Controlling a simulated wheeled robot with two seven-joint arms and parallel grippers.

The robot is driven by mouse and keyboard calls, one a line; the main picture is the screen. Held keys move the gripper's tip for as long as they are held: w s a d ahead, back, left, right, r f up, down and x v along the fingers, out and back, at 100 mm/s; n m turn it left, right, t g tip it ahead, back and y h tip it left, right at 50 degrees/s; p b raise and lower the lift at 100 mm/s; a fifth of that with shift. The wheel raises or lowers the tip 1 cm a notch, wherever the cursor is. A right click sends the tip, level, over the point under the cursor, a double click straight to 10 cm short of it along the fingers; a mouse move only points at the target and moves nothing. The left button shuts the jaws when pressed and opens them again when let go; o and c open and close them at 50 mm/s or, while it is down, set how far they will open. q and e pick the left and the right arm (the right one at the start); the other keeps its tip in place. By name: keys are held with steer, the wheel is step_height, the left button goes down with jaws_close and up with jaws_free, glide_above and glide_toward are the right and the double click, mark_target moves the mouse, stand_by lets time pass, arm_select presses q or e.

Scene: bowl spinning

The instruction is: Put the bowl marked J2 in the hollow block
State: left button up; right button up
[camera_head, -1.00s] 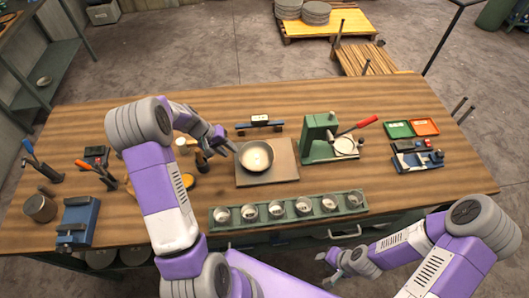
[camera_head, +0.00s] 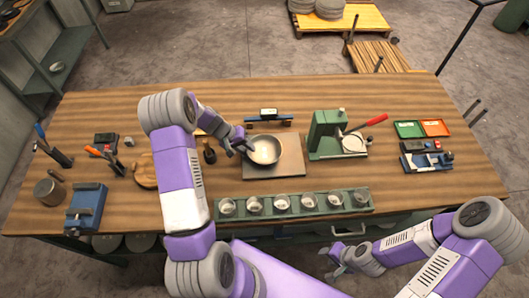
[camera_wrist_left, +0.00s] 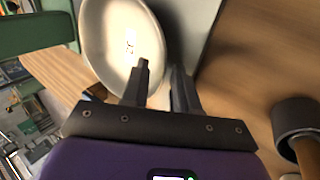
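A pale, round bowl (camera_head: 267,151) rests on the flat brown board (camera_head: 290,170) at the middle of the bench. The left wrist view shows its inside (camera_wrist_left: 112,35) with a small dark mark that I cannot read clearly. My left gripper (camera_head: 245,150) is at the bowl's left rim. In the left wrist view its fingers (camera_wrist_left: 162,80) are apart, one over the inside of the bowl and one outside the rim. A round wooden block (camera_head: 145,171) stands to the left, partly behind my arm; I cannot make out its hollow. My right gripper (camera_head: 330,265) hangs empty off the bench's front edge, fingers apart.
A green rack of several small cups (camera_head: 295,204) lies along the front. A green press with a red handle (camera_head: 328,135) stands right of the board. A blue support (camera_head: 267,121) is behind.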

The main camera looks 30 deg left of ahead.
arm_select(q)
jaws_close()
